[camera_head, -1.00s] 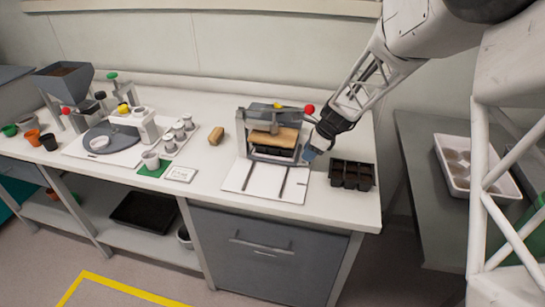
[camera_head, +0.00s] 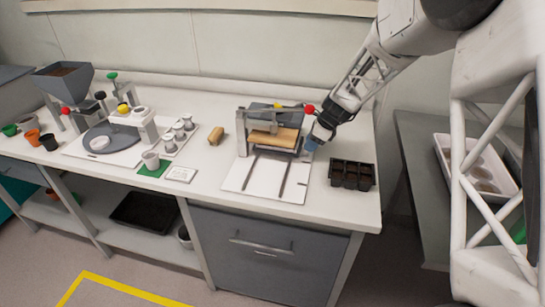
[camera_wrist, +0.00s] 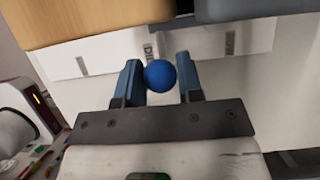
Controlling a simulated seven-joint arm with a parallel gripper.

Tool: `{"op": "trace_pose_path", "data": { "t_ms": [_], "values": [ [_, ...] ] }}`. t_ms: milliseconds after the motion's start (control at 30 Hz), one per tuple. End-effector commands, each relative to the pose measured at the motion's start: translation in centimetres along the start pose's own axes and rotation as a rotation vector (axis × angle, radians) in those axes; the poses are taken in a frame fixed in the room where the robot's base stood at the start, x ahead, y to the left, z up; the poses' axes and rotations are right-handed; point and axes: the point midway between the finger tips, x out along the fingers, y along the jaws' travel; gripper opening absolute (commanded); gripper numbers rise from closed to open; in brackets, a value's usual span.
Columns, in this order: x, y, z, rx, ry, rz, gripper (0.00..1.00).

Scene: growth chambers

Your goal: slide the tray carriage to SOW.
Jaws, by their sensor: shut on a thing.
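The tray carriage sits on two dark rails on a white base plate (camera_head: 240,182), at the back end of the rails beneath a press frame (camera_head: 241,130). A wooden board (camera_head: 275,137) shows within the frame, and wood (camera_wrist: 75,20) fills the upper left of the wrist view. My gripper (camera_head: 311,144) is at the right side of the frame. In the wrist view, its two blue fingers are shut on a round blue knob (camera_wrist: 160,76). The knob's link to the carriage is hidden.
A black cell tray (camera_head: 351,174) stands just right of the base plate. A red knob (camera_head: 309,109) sticks out from the frame near my gripper. The rails' front part is clear.

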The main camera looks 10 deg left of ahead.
Motion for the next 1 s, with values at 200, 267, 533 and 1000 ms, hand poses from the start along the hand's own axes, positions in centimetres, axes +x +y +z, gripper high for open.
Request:
{"op": "trace_pose_path", "data": {
  "t_ms": [200,267,533,1000],
  "values": [
    [-0.2,-1.2,0.1,-0.001,0.000,-0.003,0.21],
    [-0.2,-1.5,0.1,-0.001,0.000,-0.004,0.21],
    [-0.1,-2.8,0.1,0.000,0.000,-0.003,0.21],
    [-0.1,-2.8,0.0,0.000,0.000,-0.001,0.55]
  ]
}}
